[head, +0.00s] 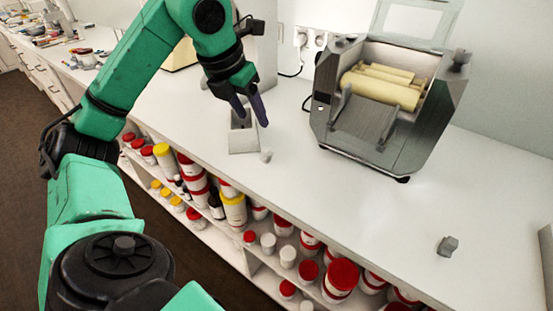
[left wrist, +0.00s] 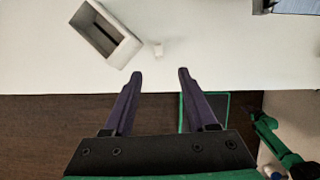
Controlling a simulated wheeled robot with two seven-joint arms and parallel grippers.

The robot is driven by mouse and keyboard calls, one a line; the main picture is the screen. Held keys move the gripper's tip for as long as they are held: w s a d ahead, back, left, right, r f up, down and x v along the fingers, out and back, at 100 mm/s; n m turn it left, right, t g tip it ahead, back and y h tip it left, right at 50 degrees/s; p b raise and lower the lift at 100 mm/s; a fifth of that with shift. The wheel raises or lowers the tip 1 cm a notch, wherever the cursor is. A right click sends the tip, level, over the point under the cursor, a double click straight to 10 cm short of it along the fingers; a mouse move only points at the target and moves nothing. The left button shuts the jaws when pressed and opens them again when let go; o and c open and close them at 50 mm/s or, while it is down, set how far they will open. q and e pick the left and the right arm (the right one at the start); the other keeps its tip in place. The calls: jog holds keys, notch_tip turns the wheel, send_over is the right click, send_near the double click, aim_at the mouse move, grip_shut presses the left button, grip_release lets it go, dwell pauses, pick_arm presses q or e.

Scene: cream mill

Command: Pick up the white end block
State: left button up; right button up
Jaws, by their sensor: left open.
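A small white block (head: 266,156), which I take to be the white end block, sits on the white counter near its front edge. It also shows in the left wrist view (left wrist: 158,49), ahead of the fingertips and roughly centred between them. My left gripper (head: 253,119) is open and empty, with its dark fingers pointing down beside the block. In the left wrist view my left gripper (left wrist: 160,75) shows both fingers apart, not touching the block. My right gripper is in neither view.
An open grey-white box (head: 243,148) stands just left of the block. A mill with cream rollers (head: 380,90) stands to the right. A small grey block (head: 447,246) lies far right. Shelves of jars (head: 233,210) are below the counter. The right counter is mostly clear.

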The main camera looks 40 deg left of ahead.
pick_arm(q)
jog(key=b, duration=0.2)
send_near(266, 149)
jog(key=b+x, duration=0.1)
jog(key=x, duration=0.9)
jog(key=shift+w+f, duration=0.1)
jog(key=shift+f, duration=0.1)
grip_shut()
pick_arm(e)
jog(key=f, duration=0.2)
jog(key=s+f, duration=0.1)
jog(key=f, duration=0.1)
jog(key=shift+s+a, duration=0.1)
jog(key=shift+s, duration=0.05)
